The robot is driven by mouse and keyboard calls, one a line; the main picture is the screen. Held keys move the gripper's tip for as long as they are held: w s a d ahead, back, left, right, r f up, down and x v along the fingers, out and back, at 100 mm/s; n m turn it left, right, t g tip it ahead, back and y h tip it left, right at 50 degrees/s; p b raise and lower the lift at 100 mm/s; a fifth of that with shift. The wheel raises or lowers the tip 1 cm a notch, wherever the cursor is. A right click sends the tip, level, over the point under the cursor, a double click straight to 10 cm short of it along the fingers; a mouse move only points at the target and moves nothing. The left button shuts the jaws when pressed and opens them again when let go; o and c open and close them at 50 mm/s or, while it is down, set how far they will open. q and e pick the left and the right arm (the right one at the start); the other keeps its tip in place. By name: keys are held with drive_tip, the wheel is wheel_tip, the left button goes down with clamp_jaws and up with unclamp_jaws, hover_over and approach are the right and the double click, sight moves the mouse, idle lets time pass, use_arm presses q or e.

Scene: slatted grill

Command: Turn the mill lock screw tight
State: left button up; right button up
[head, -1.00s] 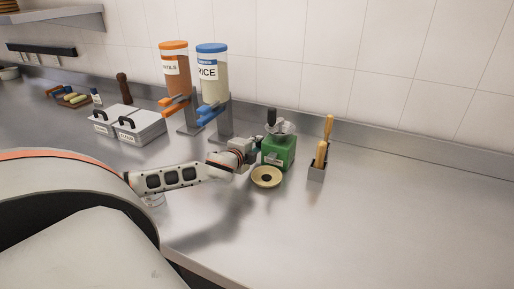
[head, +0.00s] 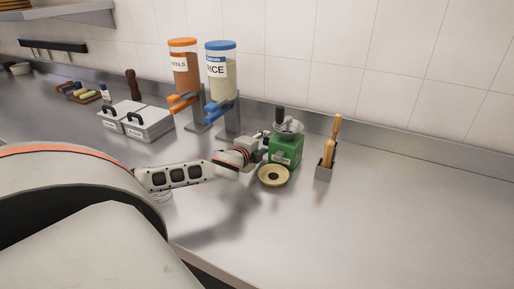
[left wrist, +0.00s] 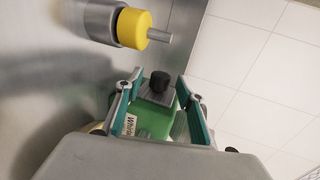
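The green mill (head: 285,152) stands upright on the counter, with a metal hopper (head: 289,127) and a black crank knob (head: 279,112) on top. My left gripper (head: 264,143) is at its left side. In the left wrist view the gripper (left wrist: 159,88) is open, its teal fingers apart. A dark round knob (left wrist: 160,80) on a grey part shows between the fingertips, in front of the green body with a white label; it looks like the lock screw. I cannot tell whether either finger touches it. My right gripper is not in view.
A cream bowl (head: 275,174) sits in front of the mill. Two dispensers (head: 221,75) stand behind left, and lidded boxes (head: 148,122) farther left. The counter is clear at the front right.

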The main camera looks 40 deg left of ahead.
use_arm(q)
drive_tip(key=v, duration=1.1)
drive_tip(key=shift+s, duration=0.3)
idle(0.3)
